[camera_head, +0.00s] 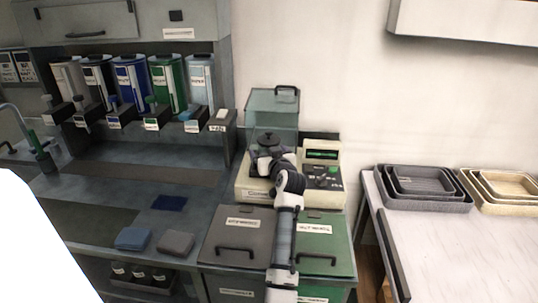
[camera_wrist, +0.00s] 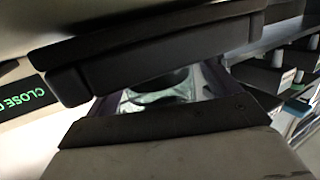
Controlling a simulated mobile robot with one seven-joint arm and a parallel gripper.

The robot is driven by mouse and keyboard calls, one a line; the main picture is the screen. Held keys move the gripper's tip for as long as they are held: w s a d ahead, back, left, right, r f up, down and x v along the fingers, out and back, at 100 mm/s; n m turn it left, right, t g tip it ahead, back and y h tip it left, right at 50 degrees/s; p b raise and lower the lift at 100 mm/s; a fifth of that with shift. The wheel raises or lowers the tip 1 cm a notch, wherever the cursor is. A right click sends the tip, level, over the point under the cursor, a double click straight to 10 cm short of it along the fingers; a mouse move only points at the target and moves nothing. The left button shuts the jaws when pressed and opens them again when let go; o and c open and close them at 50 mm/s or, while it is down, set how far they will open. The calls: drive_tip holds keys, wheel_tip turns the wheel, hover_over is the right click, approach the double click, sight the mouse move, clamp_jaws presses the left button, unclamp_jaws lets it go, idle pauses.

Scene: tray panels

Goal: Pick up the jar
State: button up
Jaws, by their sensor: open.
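A clear, greenish glass vessel (camera_wrist: 160,94), which looks like the jar, shows in the wrist view between the two dark fingers of my gripper (camera_wrist: 150,85). Its rim and dark inside are partly seen; the fingers hide the rest. My gripper is open, one finger above and one below the vessel in the picture; I cannot tell whether either touches it. In the head view my gripper (camera_head: 268,150) is a dark shape over the weighing machine (camera_head: 250,188), in front of its clear box. The jar cannot be made out there.
The clear box (camera_head: 272,105) stands close behind my gripper. A green-lit display (camera_head: 322,155) is right of it; lit lettering (camera_wrist: 25,97) shows in the wrist view. Several canisters (camera_head: 132,85) line the left shelf. Nested trays (camera_head: 420,185) stand on the white table at right.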

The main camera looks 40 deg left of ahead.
drive_tip(key=c, duration=1.3)
drive_tip(key=shift+r, duration=0.1)
drive_tip(key=shift+c, duration=0.9)
drive_tip(key=shift+r, duration=0.1)
